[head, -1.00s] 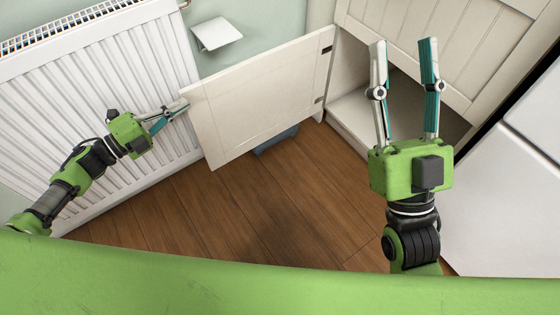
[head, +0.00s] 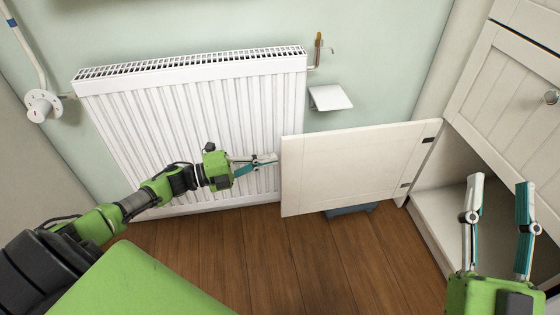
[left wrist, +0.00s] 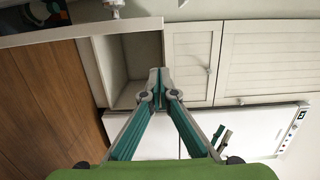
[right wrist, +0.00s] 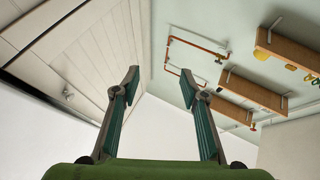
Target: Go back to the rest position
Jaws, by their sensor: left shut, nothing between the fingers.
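My left gripper (head: 272,160) is shut and empty, its tips close to the free left edge of the open cabinet door (head: 350,165). Whether the tips touch the door is hard to tell. In the left wrist view its closed fingertips (left wrist: 158,75) show in front of the open cabinet. My right gripper (head: 500,184) is open and empty, seen in front of the cabinet opening at the lower right. Its spread fingers (right wrist: 159,75) also show in the right wrist view with nothing between them.
A white radiator (head: 150,125) stands on the wall behind my left arm. A small white panel (head: 330,97) is on the wall above the door. A blue object (head: 352,210) lies beneath the door. Copper pipework (right wrist: 195,65) and wooden shelves (right wrist: 255,92) show in the right wrist view.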

